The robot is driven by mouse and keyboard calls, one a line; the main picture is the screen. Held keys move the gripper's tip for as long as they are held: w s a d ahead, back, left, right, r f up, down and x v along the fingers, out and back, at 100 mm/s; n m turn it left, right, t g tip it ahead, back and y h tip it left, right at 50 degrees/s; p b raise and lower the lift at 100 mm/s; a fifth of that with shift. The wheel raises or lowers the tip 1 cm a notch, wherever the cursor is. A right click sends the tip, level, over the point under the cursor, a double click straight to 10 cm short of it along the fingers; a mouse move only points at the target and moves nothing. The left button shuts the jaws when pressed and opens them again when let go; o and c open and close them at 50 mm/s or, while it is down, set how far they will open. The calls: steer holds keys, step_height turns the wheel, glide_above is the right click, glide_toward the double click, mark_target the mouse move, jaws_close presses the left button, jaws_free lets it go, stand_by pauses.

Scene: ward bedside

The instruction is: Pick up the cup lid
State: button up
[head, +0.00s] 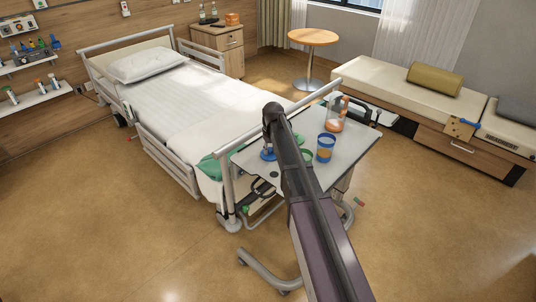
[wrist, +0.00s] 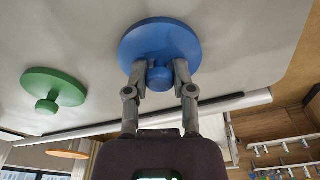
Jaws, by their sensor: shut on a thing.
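The blue cup lid (wrist: 158,42) is a round disc with a knob, filling the upper middle of the wrist view. My gripper (wrist: 161,76) has its two fingers shut on the knob, one on each side. In the head view the blue lid (head: 267,155) shows in part beside my arm, at the left of the overbed table. I cannot tell whether it touches the tabletop. A green lid (wrist: 53,88) with a knob lies apart from it on the table. A blue-banded cup (head: 325,148) with orange contents stands on the table to the right of my arm.
The overbed table (head: 350,153) also holds a jug (head: 337,113) with orange liquid at its back. The bed (head: 190,98) and its end rail stand close on the left. My arm hides part of the table. Open floor lies to the right.

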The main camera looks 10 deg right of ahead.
mark_target(270, 148)
steer(key=shift+r, duration=0.1)
step_height(270, 148, up, 10)
steer(key=p, duration=1)
stand_by(0.9)
steer(key=shift+d, duration=0.4)
steer(key=s+d+r+p, duration=0.3)
steer(key=d, duration=0.7)
steer(key=s+d+r+p, duration=0.2)
steer(key=d+r+p, duration=0.1)
steer(key=d, duration=0.7)
steer(key=shift+s+r+m+p, duration=0.3)
steer(key=shift+s+r+p, duration=0.1)
steer(key=shift+p, duration=0.1)
steer(key=shift+f, duration=0.15)
step_height(270, 148, down, 6)
steer(key=b, duration=0.6)
